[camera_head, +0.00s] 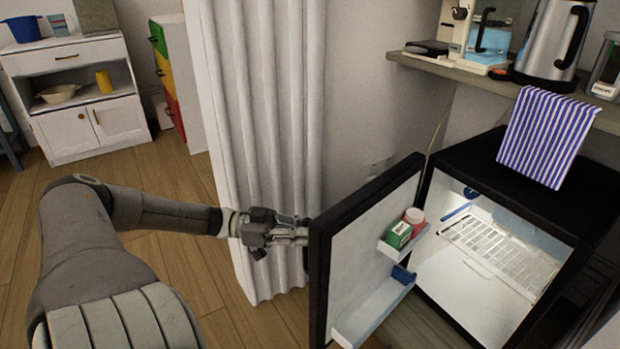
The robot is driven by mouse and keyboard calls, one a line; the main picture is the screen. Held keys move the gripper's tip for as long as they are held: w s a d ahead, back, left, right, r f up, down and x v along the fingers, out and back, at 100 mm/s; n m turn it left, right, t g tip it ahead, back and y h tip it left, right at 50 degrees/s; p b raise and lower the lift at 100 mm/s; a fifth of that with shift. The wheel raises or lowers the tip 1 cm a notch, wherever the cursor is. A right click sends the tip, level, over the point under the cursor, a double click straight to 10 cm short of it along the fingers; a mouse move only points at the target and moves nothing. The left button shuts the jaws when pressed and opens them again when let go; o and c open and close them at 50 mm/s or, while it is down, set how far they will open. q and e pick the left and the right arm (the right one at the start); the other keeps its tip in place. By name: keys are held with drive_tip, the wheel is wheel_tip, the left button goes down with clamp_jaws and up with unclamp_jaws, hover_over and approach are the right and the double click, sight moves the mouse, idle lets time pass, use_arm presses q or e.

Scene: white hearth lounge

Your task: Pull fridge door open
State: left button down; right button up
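The small black fridge (480,158) stands at the right, below a shelf. Its door (362,232) is swung wide open toward the left, with the white inner face showing. The lit inside shows a wire rack (495,255). The door's inner bins hold a green box and a red-lidded jar (413,215). My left gripper (303,234) is at the outer side of the door near its free edge. Its fingertips are partly hidden behind the door edge, so I cannot tell whether they grip a handle. My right gripper is not in view.
A white curtain (262,130) hangs right behind my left gripper. The shelf (440,72) holds a coffee machine and a kettle (556,40). Wooden floor (190,265) is clear at the left.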

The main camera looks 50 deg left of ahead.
use_arm(q)
drive_tip(key=shift+w+a+g+b, duration=0.2)
drive_tip(key=shift+a+g+b, duration=0.15)
drive_tip(key=shift+a, duration=0.35)
drive_tip(key=c, duration=1.5)
unclamp_jaws()
drive_tip(key=shift+f, duration=0.1)
drive_tip(key=v, duration=1.2)
drive_tip(key=shift+f, duration=0.15)
